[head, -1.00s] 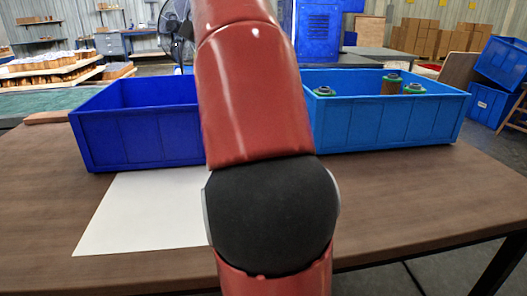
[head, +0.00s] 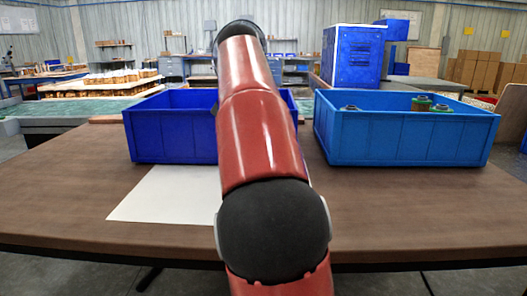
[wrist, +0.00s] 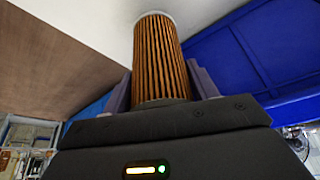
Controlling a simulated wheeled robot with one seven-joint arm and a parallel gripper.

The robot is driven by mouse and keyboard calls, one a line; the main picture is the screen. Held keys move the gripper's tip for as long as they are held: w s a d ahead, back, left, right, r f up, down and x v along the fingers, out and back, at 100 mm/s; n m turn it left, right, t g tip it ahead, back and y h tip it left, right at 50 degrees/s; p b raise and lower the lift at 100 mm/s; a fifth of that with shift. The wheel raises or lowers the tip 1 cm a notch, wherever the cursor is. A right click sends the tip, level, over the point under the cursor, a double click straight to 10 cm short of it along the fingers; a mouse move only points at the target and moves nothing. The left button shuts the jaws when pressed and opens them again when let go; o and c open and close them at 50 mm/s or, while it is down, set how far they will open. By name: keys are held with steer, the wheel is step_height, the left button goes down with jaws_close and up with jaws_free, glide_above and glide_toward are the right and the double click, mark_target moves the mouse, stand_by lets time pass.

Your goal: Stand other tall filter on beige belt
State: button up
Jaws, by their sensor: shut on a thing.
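A tall filter (wrist: 162,55) with brown-orange pleats and a pale end ring shows in the wrist view. My gripper (wrist: 160,92) is shut on it, one finger on each side. The filter's far end lies against the pale sheet in the picture; I cannot tell whether they touch. In the head view my arm hides the gripper and the filter. No surface is clearly a beige belt; a flat whitish sheet (head: 165,195) lies on the brown table, partly behind my arm.
A dark blue crate (head: 172,140) stands behind the sheet, partly hidden by my arm. A lighter blue crate (head: 405,140) at the right holds several parts, including a green-capped one (head: 422,102). The brown table (head: 400,205) is clear in front of the right crate.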

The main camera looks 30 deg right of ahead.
steer(key=shift+f+b, duration=0.75)
steer(key=shift+f, duration=0.45)
steer(key=shift+f, duration=0.1)
steer(key=shift+f, duration=0.15)
steer(key=o, duration=1)
